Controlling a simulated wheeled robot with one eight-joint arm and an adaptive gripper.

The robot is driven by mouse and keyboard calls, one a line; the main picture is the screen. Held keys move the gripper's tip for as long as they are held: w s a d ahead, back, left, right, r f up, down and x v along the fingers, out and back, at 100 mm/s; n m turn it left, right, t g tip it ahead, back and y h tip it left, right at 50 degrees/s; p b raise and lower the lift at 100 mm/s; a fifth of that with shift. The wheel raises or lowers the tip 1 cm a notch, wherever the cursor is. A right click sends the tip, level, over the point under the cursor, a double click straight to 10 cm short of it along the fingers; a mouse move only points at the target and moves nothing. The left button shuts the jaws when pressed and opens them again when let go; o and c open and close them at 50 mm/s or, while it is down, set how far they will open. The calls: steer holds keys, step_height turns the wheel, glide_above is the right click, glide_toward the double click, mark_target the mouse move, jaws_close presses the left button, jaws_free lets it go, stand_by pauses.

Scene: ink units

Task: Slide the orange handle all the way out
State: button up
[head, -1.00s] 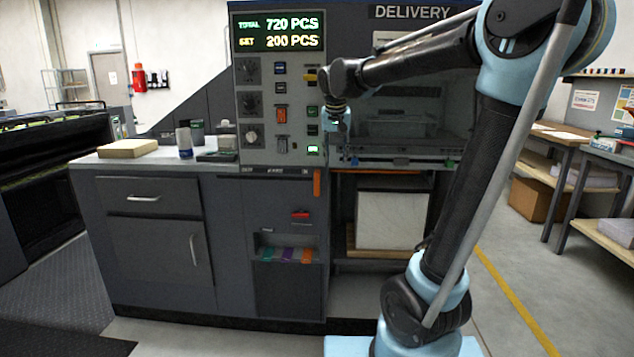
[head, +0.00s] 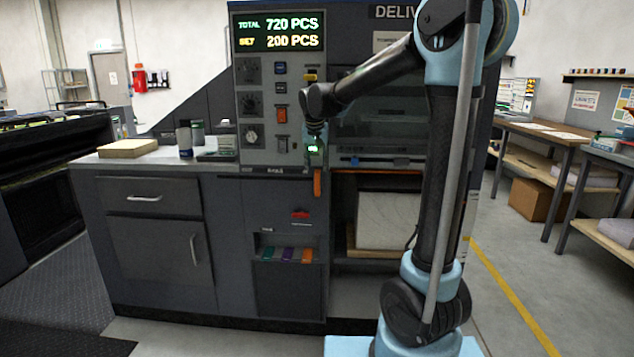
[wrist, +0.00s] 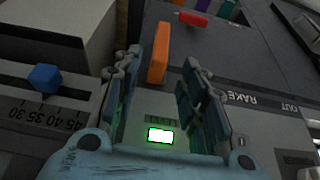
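The orange handle (head: 317,182) is an upright bar on the front of the grey machine, just below the control panel's lower right corner. In the wrist view the orange handle (wrist: 159,53) shows between and beyond the fingertips. My gripper (head: 315,146) is in front of the lower right of the panel, above the handle. In the wrist view my gripper (wrist: 163,62) is open and empty, one finger on each side of the handle's line. I see no contact with the handle, and its depth between the fingers is hard to judge.
A lit green button (wrist: 160,136) is between the finger bases. A red knob (head: 300,214) and coloured tabs (head: 286,254) are lower on the machine. A blue slider (wrist: 44,78) on a scale is left of the fingers. A delivery bay (head: 385,222) opens to the right.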

mark_target(317, 173)
steer(key=x, duration=0.8)
steer(key=shift+w+f, duration=0.15)
steer(key=shift+f, duration=0.1)
jaws_close()
